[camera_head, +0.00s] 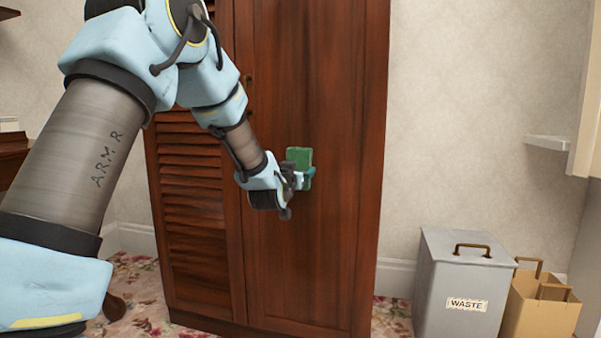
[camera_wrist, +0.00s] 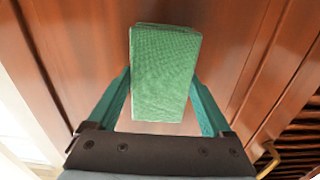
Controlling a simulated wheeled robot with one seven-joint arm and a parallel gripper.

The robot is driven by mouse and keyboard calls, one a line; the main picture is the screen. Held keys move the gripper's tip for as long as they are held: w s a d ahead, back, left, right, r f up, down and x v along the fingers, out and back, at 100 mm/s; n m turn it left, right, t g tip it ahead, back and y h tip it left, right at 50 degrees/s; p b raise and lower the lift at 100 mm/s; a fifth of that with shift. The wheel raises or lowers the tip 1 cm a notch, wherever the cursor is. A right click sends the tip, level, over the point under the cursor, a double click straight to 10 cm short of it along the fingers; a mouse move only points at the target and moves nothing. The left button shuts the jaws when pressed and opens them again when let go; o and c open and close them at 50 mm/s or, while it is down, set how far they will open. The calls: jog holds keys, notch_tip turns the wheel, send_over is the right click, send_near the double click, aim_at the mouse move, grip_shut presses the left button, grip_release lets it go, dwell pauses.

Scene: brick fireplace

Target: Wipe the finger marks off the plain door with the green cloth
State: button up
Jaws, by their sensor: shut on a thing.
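My gripper (camera_head: 304,180) is shut on the folded green cloth (camera_head: 299,156), in front of the plain door (camera_head: 318,80) of the dark wooden wardrobe. In the wrist view the cloth (camera_wrist: 165,75) stands out between the two teal fingers, with the reddish wood of the door (camera_wrist: 225,35) behind it. The cloth is at or very near the door's surface; I cannot tell whether it touches. I cannot make out finger marks on the door. My arm and the cloth hide part of it.
A white shelf (camera_head: 548,143) juts from the right wall.

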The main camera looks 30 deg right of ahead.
jog(key=shift+b+v, duration=0.9)
jog(key=shift+v, duration=2.05)
jog(key=shift+s, duration=0.1)
jog(key=shift+b+v, duration=0.35)
jog(key=shift+v, duration=1.1)
